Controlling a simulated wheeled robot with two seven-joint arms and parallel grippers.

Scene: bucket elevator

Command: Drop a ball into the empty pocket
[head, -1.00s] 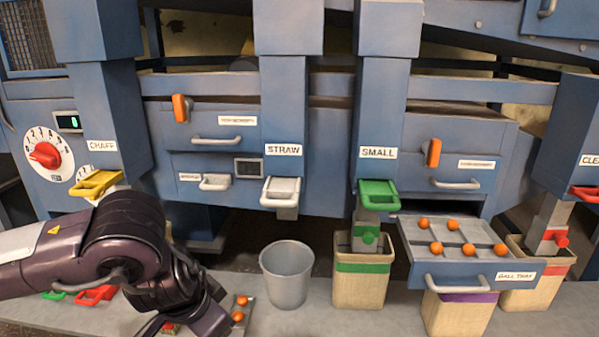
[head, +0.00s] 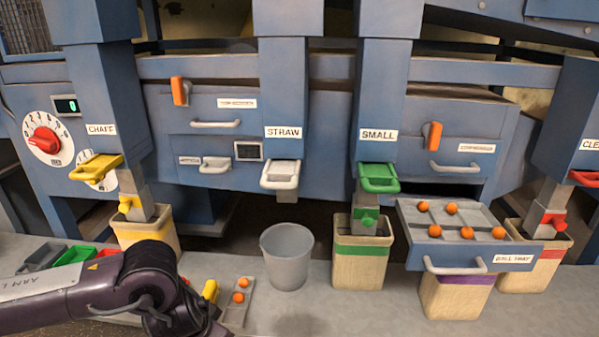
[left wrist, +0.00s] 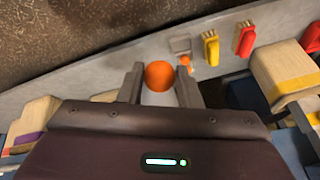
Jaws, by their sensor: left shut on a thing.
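The ball tray (head: 455,268) is a pulled-out blue drawer with pockets, at the right in the head view. Several orange balls (head: 466,233) sit in its pockets; the back right pocket (head: 481,214) looks empty. In the left wrist view my left gripper (left wrist: 160,66) is shut on an orange ball (left wrist: 158,77), held between its two fingers. In the head view my left arm is low at the bottom left, far from the tray, and its fingers are hidden. A small grey rack (head: 236,315) beside it carries two orange balls (head: 242,282). My right gripper is not in view.
A grey bucket (head: 287,258) stands mid-bench, between my left arm and the tray. Sacks (head: 360,262) stand under the chutes. The green SMALL handle (head: 379,183) and STRAW handle (head: 281,180) jut forward. Bench in front of the bucket is clear.

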